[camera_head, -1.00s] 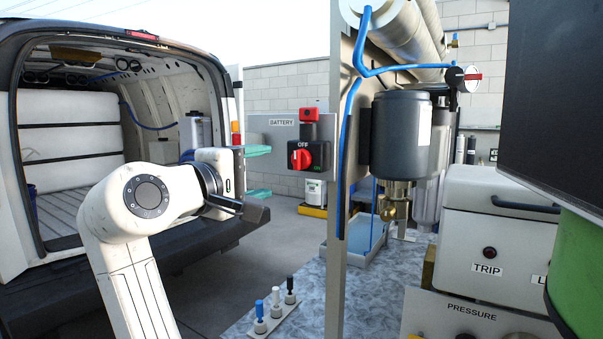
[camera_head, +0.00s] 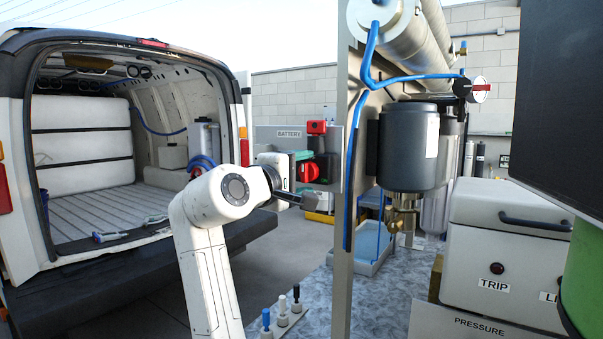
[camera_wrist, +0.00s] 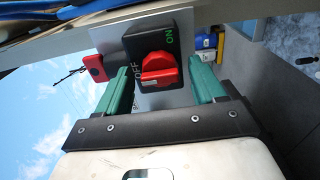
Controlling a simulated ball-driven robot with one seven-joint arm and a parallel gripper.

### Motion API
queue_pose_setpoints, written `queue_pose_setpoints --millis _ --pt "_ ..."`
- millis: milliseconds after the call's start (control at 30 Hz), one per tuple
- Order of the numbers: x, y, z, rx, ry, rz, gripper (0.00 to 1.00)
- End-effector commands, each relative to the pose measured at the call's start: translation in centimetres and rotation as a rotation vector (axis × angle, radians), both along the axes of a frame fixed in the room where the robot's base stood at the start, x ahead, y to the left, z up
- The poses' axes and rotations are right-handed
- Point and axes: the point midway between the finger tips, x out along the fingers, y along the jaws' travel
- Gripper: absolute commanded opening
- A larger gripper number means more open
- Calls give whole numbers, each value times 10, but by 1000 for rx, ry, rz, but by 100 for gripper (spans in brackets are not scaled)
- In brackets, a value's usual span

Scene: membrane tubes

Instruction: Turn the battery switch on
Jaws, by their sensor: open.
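The battery switch is a red rotary knob (camera_wrist: 158,72) on a black plate (camera_wrist: 150,42) marked OFF and ON. In the head view the red knob (camera_head: 308,171) sits on a grey panel labelled BATTERY (camera_head: 289,133), partly hidden by my gripper. My gripper (camera_wrist: 158,88) is open, with one green finger on each side of the knob in the wrist view. The fingers look apart from the knob; their exact depth to it is hard to tell. In the head view my gripper (camera_head: 302,158) is in front of the panel. A red tag or key (camera_head: 317,127) is above the knob.
A grey post (camera_head: 343,230) with blue hoses stands right of the panel. A dark cylinder (camera_head: 400,145) hangs beyond it. The open van (camera_head: 80,150) is on the left.

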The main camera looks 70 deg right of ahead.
Motion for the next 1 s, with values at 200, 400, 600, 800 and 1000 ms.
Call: queue_pose_setpoints --millis 200,400,600,800,1000 --pt "0 0 0 0 0 0 67" --pt "0 0 0 0 0 0 48" --pt "0 0 0 1 0 0 29" --pt "0 0 -1 1 0 0 12" --pt "0 0 -1 -3 -17 0 12"
